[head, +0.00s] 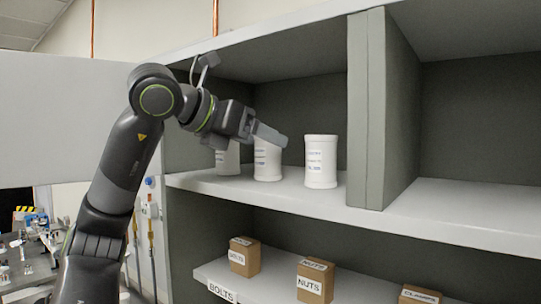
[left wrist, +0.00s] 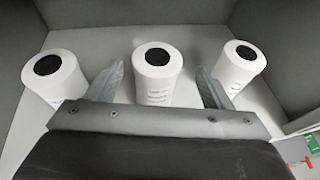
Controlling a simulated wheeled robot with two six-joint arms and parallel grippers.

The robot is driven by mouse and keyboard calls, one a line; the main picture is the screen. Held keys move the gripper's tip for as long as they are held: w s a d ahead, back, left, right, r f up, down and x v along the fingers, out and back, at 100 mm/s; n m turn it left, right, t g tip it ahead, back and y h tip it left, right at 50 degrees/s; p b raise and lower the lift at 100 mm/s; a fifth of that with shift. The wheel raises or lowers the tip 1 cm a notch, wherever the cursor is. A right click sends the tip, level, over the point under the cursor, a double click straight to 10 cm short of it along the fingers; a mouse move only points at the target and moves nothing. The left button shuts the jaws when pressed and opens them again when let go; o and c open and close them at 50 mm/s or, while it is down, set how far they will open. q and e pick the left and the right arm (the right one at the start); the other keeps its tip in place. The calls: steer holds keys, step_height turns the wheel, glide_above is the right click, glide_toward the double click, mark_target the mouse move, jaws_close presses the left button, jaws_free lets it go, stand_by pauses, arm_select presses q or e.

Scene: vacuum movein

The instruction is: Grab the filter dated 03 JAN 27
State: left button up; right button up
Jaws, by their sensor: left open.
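Three white cylindrical filters stand upright in a row on the upper shelf: a left one (head: 228,160), a middle one (head: 267,160) and a right one (head: 321,162). Their printed labels are too small to read. My left gripper (head: 284,142) is open and empty, and it hides the tops of the left and middle filters. In the left wrist view, the middle filter (left wrist: 157,72) shows between the spread fingers of my left gripper (left wrist: 158,85), with a filter at the left (left wrist: 55,75) and one at the right (left wrist: 240,66). I cannot tell whether the fingers touch it. My right gripper is out of view.
A grey upright divider (head: 367,110) stands right of the filters, with an empty compartment beyond. The lower shelf (head: 235,275) holds small brown boxes, including one marked NUTS (head: 315,281). A cluttered workbench (head: 25,265) is at the far left.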

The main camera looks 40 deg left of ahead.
arm_select(q)
steer(key=shift+w, duration=0.3)
steer(key=p+x, duration=0.1)
steer(key=x, duration=0.1)
steer(key=p+x, duration=0.1)
steer(key=x, duration=0.1)
steer(key=shift+w+a+r+p, duration=0.15)
steer(key=shift+w+r+p, duration=0.05)
steer(key=shift+p, duration=0.1)
steer(key=shift+w+f, duration=0.1)
steer(key=shift+w, duration=0.1)
steer(key=shift+s, duration=0.15)
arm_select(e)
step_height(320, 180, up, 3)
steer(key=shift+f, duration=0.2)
arm_select(q)
steer(key=shift+s, duration=0.15)
steer(key=c, duration=1.1)
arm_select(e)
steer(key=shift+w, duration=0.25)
